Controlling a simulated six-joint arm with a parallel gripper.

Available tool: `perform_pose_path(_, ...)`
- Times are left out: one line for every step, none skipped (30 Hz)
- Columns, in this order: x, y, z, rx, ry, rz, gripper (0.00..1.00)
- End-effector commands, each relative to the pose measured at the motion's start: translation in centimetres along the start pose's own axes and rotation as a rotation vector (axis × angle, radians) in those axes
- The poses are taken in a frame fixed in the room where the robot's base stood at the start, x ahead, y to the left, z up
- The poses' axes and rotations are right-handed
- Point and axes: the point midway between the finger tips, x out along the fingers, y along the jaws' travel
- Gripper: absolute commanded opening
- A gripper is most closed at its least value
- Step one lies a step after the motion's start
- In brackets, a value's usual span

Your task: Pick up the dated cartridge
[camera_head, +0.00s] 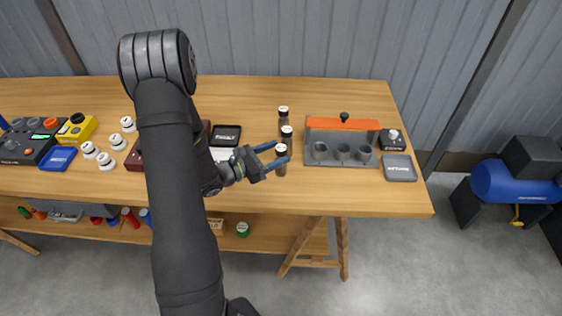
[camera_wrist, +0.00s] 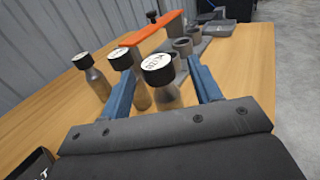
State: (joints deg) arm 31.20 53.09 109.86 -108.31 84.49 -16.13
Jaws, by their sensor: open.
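Three small brown bottle-like cartridges with black caps and pale lettered tops stand upright in a row on the wooden table. They are the far one (camera_head: 283,112), the middle one (camera_head: 286,133) and the near one (camera_head: 281,150). In the wrist view they are the left one (camera_wrist: 84,62), the middle one (camera_wrist: 121,61) and the closest one (camera_wrist: 158,70). The cap lettering is too small or blurred to read surely, so I cannot tell which is dated. My gripper (camera_wrist: 162,90) is open, its blue fingers either side of the closest cartridge; the left finger partly hides the middle one.
A grey rack (camera_head: 330,160) with several cups and an orange bar (camera_head: 342,124) stands just right of the cartridges. Right of it are a black knob box (camera_head: 392,140) and a grey plate (camera_head: 399,168). A black tray (camera_head: 226,135) lies left. The table front is clear.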

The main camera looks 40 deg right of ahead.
Motion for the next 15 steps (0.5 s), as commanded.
perform_pose_path(0.8,-0.1,-0.1,0.000,0.000,-0.004,0.58)
perform_pose_path(1.3,-0.1,-0.1,0.000,0.000,-0.005,0.58)
perform_pose_path(1.9,0.0,-0.1,-0.001,0.000,-0.005,0.58)
perform_pose_path(2.3,0.0,-0.2,-0.001,-0.001,-0.005,0.58)
perform_pose_path(2.8,0.0,-0.1,0.000,-0.001,-0.005,0.58)
perform_pose_path(3.2,0.1,-0.1,0.000,0.000,-0.004,0.58)
perform_pose_path(3.5,0.1,-0.2,-0.001,0.000,-0.003,0.58)
perform_pose_path(3.7,0.1,-0.2,-0.001,0.001,-0.003,0.58)
perform_pose_path(4.0,0.1,-0.2,-0.001,0.001,-0.003,0.58)
perform_pose_path(4.1,0.1,-0.2,-0.001,0.001,-0.002,0.58)
perform_pose_path(4.2,0.1,-0.2,-0.001,0.001,-0.002,0.58)
perform_pose_path(4.2,0.1,-0.1,-0.001,0.000,-0.001,0.58)
perform_pose_path(4.2,0.1,-0.1,-0.001,0.000,-0.001,0.58)
perform_pose_path(4.2,0.1,-0.1,-0.001,0.000,-0.001,0.58)
perform_pose_path(4.2,0.1,-0.1,-0.001,0.000,-0.001,0.58)
